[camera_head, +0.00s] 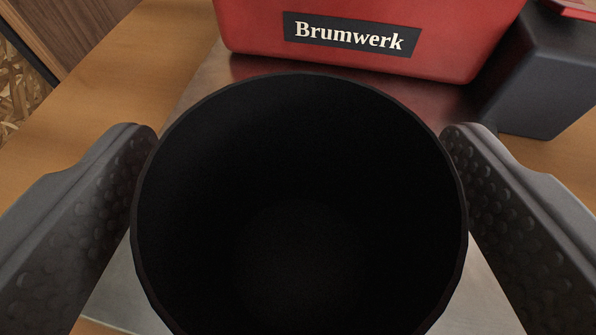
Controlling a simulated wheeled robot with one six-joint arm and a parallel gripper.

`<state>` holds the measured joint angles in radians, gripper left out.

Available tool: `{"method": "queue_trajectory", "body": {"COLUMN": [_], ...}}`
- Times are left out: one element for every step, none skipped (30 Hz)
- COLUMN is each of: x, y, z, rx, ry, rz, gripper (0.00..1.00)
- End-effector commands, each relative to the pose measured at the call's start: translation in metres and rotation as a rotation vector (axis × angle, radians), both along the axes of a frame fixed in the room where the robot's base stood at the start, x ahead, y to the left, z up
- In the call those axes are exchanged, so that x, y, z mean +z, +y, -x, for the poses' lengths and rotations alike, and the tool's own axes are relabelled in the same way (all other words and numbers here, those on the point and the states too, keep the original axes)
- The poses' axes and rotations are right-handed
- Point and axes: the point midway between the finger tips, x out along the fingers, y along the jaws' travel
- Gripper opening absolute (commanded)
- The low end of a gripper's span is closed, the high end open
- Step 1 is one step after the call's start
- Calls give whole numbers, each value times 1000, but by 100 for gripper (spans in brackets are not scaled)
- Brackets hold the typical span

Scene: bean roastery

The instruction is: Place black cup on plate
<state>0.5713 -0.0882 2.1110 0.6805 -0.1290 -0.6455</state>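The black cup (300,215) fills the middle of the view, and I look down into its dark, empty-looking inside. My gripper (300,135) has one ridged grey finger on each side of the cup. Both fingers press against its outer wall just below the rim, with no gap showing. A flat grey metal plate (125,285) lies under and behind the cup. The cup hides most of it, so I cannot tell whether the cup's base touches it.
A red machine (370,58) labelled "Brumwerk" stands just behind the cup. A dark grey block-shaped container (540,85) stands at the back right. The wooden tabletop (120,75) is clear at the left. A wood panel (65,25) is at the far left.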

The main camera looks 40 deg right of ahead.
Motion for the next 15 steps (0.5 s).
{"method": "queue_trajectory", "body": {"x": [0,0,0,0,0,0,0,0,0,0,1,1,2,3,5], "y": [0,0,0,0,0,0,0,0,0,0,0,0,0,0,2], "z": [0,0,0,0,0,0,0,0,0,0,0,0,0,0,2], "rx": [0,0,0,0,0,0,0,0,0,0,0,0,0,1,1], "ry": [0,0,0,0,0,0,0,0,0,0,0,0,0,0,-2], "rz": [0,0,0,0,0,0,0,0,0,0,0,0,0,0,0], "gripper": [85,85,85,85,85,85,85,85,85,85,85,85,85,85,85]}}
